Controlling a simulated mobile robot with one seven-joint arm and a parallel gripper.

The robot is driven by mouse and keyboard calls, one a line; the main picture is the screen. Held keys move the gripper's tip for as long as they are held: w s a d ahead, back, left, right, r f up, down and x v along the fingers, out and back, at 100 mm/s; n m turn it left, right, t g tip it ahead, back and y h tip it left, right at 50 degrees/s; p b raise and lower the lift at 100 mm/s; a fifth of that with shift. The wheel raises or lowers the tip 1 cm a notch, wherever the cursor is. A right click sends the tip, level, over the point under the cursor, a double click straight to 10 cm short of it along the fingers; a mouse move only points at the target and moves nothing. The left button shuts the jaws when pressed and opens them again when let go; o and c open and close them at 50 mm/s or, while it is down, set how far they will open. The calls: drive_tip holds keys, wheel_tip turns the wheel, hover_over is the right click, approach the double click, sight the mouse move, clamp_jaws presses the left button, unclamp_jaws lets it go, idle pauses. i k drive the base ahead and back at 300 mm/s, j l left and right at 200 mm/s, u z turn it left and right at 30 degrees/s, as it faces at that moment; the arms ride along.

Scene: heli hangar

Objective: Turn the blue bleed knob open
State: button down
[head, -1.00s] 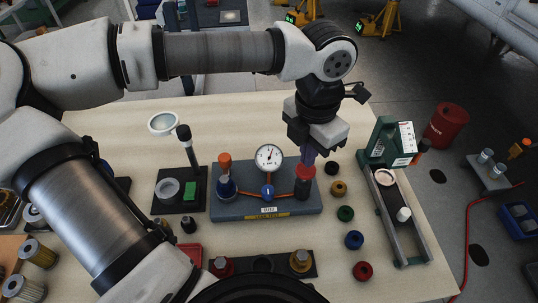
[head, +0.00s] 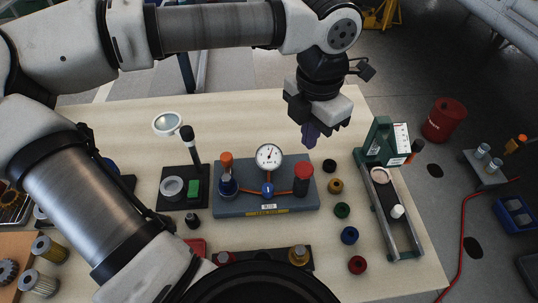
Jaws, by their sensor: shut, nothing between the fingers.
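The blue bleed knob (head: 267,189) sits at the front middle of the grey test stand (head: 228,206), below a round white dial gauge (head: 268,157). A white mark shows on the knob; its exact turn is too small to read. A blue bottle with an orange cap (head: 227,160) stands on the stand's left, and a dark cylinder with a red cap (head: 303,170) on its right. Orange lines run from both toward the knob. My gripper (head: 310,138) points down, shut and empty, above and behind the red-capped cylinder, apart from the knob.
Several coloured rings, among them a green ring (head: 342,210), lie in a column right of the stand. A green rig (head: 384,140) stands farther right. A black base with a lens on a post (head: 168,124) is at left. Bare wood shows behind the stand.

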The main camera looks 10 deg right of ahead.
sight(267, 188)
drive_tip(key=k, duration=1)
